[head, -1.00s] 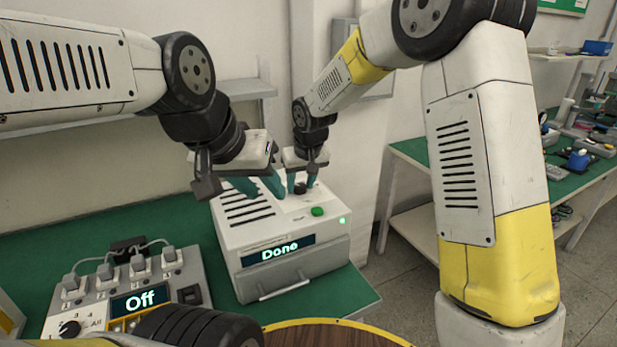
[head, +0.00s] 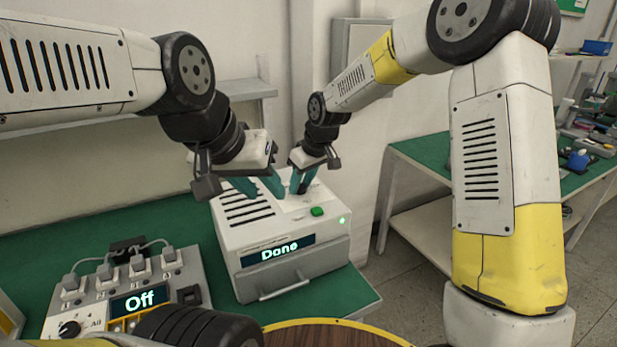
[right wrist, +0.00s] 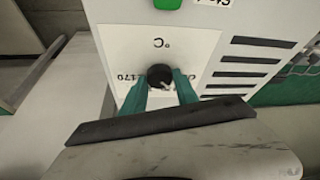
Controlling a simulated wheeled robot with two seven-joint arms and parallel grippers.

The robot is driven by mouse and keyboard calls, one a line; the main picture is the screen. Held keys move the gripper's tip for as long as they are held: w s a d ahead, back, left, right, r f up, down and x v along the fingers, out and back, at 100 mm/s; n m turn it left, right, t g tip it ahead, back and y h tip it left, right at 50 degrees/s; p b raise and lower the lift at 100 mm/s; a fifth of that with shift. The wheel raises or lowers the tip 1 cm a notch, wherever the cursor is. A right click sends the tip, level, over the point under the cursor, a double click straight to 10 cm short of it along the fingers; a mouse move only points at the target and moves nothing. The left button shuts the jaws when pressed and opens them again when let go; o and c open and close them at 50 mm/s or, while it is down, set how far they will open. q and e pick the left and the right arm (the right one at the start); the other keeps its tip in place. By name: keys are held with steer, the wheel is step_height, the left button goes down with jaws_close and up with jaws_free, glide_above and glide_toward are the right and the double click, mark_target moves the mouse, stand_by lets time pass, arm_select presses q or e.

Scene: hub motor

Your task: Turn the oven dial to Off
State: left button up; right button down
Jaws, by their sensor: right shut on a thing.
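The white oven (head: 238,237) stands on the green bench, its front display reading "Done". Its black dial (right wrist: 158,74) sits on the top panel and shows in the right wrist view, where its white mark points to the lower right. A "170" label is left of it; the label on the right is partly hidden. My right gripper (right wrist: 160,87) is shut on the dial, one teal finger on each side. In the head view my right gripper (head: 299,187) is over the oven top. My left gripper (head: 264,190) is open and empty, just left of it above the vents.
A green button (head: 317,211) is on the oven top near the dial. A power strip box (head: 205,290) with several plugs and an "Off" display stands left of the oven. A round wooden table (head: 335,335) is in front. A second green bench (head: 425,157) stands at the right.

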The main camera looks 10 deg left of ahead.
steer(key=n+g, duration=0.1)
steer(key=n, duration=0.1)
steer(key=n+g, duration=0.1)
steer(key=n, duration=0.2)
steer(key=shift+w+d+y, duration=0.1)
steer(key=shift+w+y, duration=0.1)
steer(key=shift+y, duration=0.2)
steer(key=shift+n, duration=0.4)
steer(key=c, duration=0.9)
jaws_free()
steer(key=shift+c, duration=0.2)
steer(key=shift+r, duration=0.1)
steer(key=v, duration=0.7)
steer(key=shift+d+r, duration=0.2)
steer(key=shift+r, duration=0.05)
